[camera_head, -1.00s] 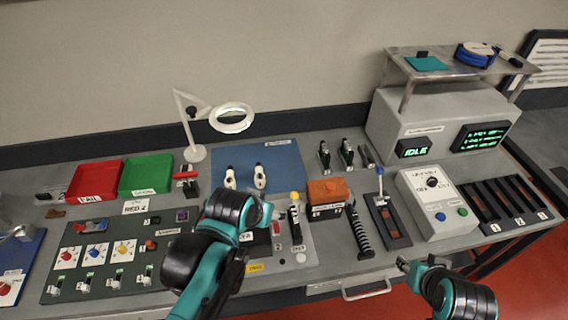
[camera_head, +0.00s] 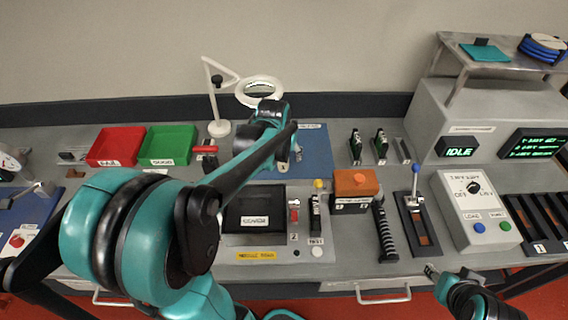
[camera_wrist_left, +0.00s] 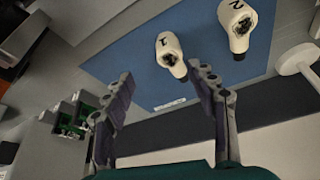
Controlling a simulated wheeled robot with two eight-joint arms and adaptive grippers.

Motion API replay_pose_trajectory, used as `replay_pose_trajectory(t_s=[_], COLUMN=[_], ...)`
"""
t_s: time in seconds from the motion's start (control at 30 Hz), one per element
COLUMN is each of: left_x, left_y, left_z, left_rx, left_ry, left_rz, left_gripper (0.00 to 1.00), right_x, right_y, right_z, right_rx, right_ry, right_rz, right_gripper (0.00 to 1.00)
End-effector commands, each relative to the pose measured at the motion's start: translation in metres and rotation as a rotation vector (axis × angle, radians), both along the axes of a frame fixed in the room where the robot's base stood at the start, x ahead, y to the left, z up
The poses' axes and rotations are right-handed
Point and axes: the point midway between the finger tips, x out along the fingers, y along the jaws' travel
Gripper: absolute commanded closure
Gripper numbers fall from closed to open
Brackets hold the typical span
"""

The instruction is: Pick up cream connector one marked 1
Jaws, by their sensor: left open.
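Cream connector one, marked 1 (camera_wrist_left: 170,52), lies on the blue mat (camera_wrist_left: 140,56) in the left wrist view. In the head view a cream bit of it (camera_head: 284,160) seems to show below my left gripper, mostly covered. A second cream connector, marked 2 (camera_wrist_left: 237,22), lies beside it; in the head view my arm hides it. My left gripper (camera_wrist_left: 162,82) is open and empty, its fingers apart, with connector one just beyond the fingertips and nearer the right-hand finger in that view. My right gripper (camera_head: 431,269) is low at the table's front edge; its jaws are too small to read.
A magnifier lamp (camera_head: 219,128) stands at the mat's left, its ring near my left wrist. Green-and-black connectors (camera_head: 380,146) stand right of the mat. Red (camera_head: 112,160) and green (camera_head: 168,160) bins lie left. An orange-topped block (camera_head: 356,183) stands in front.

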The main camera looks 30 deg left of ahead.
Motion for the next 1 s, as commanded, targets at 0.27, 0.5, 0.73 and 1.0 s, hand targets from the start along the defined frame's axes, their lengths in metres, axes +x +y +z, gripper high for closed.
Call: replay_pose_trajectory(t_s=[0.27,0.5,0.73,1.0], left_x=[0.013,0.018,0.028,0.029], left_y=[0.011,0.016,0.023,0.023], left_z=[-0.028,-0.051,-0.083,-0.083], left_rx=[-0.003,-0.003,-0.002,-0.003], left_ry=[0.012,0.012,0.011,0.011], left_rz=[0.012,0.012,0.01,0.011], left_gripper=[0.43,0.43,0.43,0.48], right_x=[0.0,0.0,0.0,0.0], right_y=[0.0,0.0,0.0,0.0], right_z=[-0.012,-0.024,-0.042,-0.041], right_rx=[0.0,0.0,0.0,0.0], right_ry=[0.0,0.0,0.0,0.0], right_rz=[0.0,0.0,0.0,0.0], right_gripper=[0.6,0.6,0.6,0.6])
